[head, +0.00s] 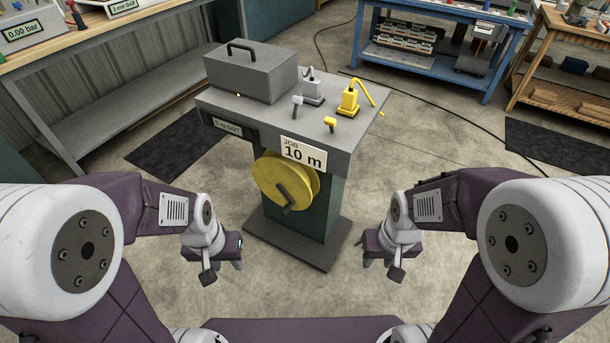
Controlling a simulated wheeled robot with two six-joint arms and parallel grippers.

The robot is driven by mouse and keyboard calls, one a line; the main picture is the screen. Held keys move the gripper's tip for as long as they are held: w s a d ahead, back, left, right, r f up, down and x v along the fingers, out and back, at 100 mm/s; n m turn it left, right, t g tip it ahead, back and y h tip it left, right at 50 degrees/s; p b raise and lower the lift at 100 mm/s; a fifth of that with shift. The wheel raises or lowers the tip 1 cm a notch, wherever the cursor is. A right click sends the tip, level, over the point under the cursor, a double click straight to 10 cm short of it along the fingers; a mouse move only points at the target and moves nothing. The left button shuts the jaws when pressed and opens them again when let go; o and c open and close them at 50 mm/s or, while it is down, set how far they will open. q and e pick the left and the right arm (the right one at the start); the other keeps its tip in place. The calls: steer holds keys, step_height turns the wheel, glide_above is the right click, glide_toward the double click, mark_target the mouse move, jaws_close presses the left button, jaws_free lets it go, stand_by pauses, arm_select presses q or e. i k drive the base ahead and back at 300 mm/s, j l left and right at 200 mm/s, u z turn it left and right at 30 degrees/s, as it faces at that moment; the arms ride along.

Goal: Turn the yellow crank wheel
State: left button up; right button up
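The yellow crank wheel (268,182) is mounted on the front face of a green pedestal, below its grey top. A dark crank handle (285,196) sticks out from it, towards the lower right of the wheel. My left gripper (238,264) hangs to the lower left of the wheel, apart from it. My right gripper (369,263) hangs to the right of the pedestal, also apart from the wheel. Both grippers are small and seen from above, so their finger gaps cannot be made out. I see nothing held in either.
On the grey pedestal top (345,139) stand a grey box (251,72), a grey device (312,90) and a yellow device (349,98) with levers. A sign (303,154) reads "JOB 10 m". The pedestal's dark base plate (290,243) spreads over the floor. Floor space around it is clear.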

mark_target(291, 184)
steer(key=i+j, duration=0.1)
steer(key=j, duration=0.25)
steer(key=i+j, duration=0.15)
steer(key=j, duration=0.15)
steer(key=i+j, duration=0.1)
steer(key=j, duration=0.25)
steer(key=i+j, duration=0.15)
steer(key=j, duration=0.15)
